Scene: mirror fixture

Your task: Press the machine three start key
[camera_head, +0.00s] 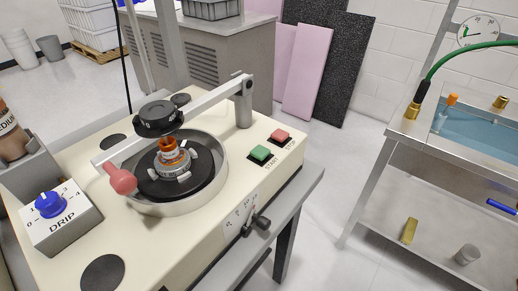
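A cream-topped machine (233,172) fills the left and middle of the head view. A green key (261,154) labelled START sits near its right rear edge. A red key (280,137) is beside it, further back, with a label that is too small to read surely. I see no machine number. Both keys look uncovered, and nothing touches them. A round bowl (216,186) on the machine holds a dark turntable with a clamped orange-and-grey piece (174,158). A swing arm (207,105) with a pink knob (121,180) crosses over it. My gripper is not in view.
A DRIP box (62,222) with a blue knob stands at the machine's left. A dial lever (257,223) sticks out of the front. At the right is a steel sink bench (405,126) with a green hose (462,50). Bare floor lies between them.

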